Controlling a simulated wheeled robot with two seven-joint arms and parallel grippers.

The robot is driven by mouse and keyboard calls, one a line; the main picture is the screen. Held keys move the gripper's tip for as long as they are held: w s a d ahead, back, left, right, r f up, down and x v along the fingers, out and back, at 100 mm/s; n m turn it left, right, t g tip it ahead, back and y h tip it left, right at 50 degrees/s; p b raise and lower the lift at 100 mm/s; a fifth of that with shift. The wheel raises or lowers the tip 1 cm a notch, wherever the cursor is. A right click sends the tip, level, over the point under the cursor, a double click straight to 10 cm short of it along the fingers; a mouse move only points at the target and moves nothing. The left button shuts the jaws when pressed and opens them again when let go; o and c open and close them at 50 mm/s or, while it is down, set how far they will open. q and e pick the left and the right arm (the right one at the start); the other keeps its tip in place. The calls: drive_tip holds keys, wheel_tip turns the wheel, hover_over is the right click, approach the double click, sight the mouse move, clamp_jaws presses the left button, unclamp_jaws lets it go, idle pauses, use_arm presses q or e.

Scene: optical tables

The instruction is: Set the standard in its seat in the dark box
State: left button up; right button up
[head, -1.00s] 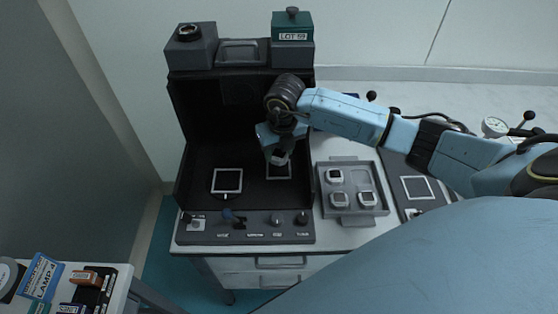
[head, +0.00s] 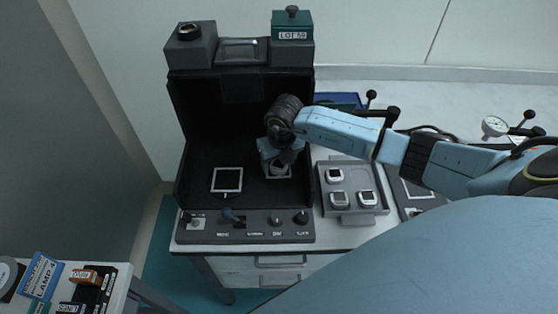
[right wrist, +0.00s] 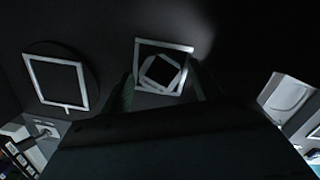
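The dark box (head: 195,205) stands open at the front. Its floor carries two white square outlines, a left one (head: 227,180) and a right one (head: 278,176). My right gripper (head: 279,168) points down over the right outline. A pale-rimmed standard with a dark face (right wrist: 162,72) shows between its fingers in the right wrist view (right wrist: 160,80). The standard appears inside the right outline (right wrist: 139,60), turned relative to its sides. The gripper hides much of it in the head view. I cannot tell whether the fingers touch it. My left gripper is out of view.
A grey tray (head: 352,212) with several similar standards sits right of the box. Knobs line the box's front panel (head: 245,228). A green LOT 59 box (head: 292,25) stands on top. A side table with small boxes (head: 84,276) is at lower left.

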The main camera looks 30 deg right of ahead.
sight(280, 168)
drive_tip(key=r, duration=0.4)
drive_tip(key=s+r, duration=0.1)
drive_tip(key=r, duration=0.1)
drive_tip(key=shift+r+p, duration=0.25)
drive_tip(key=shift+p, duration=0.05)
drive_tip(key=shift+r, duration=0.6)
drive_tip(key=shift+s+a, duration=0.1)
drive_tip(key=shift+a, duration=0.05)
